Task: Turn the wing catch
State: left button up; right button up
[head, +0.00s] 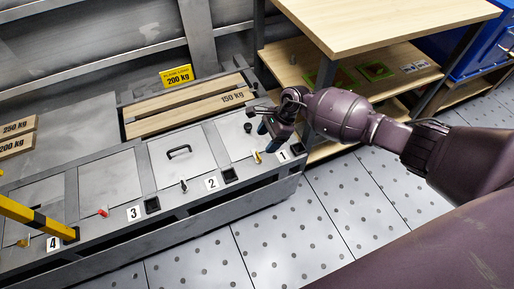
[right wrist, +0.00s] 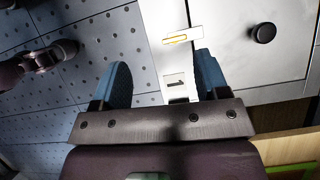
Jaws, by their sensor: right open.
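A small brass wing catch (head: 257,157) sits on the front edge of the panel marked 1. In the right wrist view the catch (right wrist: 181,37) looks pale and washed out with a yellow outline, just beyond the number 1 label (right wrist: 176,81). My right gripper (head: 273,130) is open above the front edge by label 1. In the right wrist view its blue fingers (right wrist: 163,65) stand apart, one over the floor side and one over the panel side, with nothing held between them. My left gripper is not in view.
Panel 1 has a black knob (head: 248,127). Other catches stand by labels 2 (head: 183,186), 3 (head: 103,212) and 4 (head: 24,242). A yellow-black bar (head: 30,217) crosses at left. A wooden shelf table (head: 375,25) stands behind my right arm. The floor in front is clear.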

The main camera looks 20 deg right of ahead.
jog(key=w+d+h, duration=0.1)
jog(key=w+d, duration=0.1)
jog(key=b, duration=0.2)
send_over(257, 154)
jog(key=d, duration=0.3)
jog(key=shift+n, duration=0.4)
jog(key=f, duration=0.3)
jog(key=s+f, duration=0.1)
jog(key=f, duration=0.1)
jog(key=shift+a+f, duration=0.1)
jog(key=shift+f, duration=0.25)
jog(key=x, duration=0.3)
jog(key=shift+w+a+f+b, duration=0.1)
jog(key=shift+f+b, duration=0.15)
jog(key=shift+b, duration=0.15)
jog(key=shift+w+a+f, duration=0.1)
jog(key=shift+a+f, duration=0.2)
jog(key=shift+f, duration=0.3)
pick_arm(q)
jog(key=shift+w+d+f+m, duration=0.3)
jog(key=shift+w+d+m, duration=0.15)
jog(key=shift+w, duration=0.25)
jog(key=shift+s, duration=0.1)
pick_arm(e)
jog(key=shift+c, duration=0.5)
jog(key=c, duration=0.8)
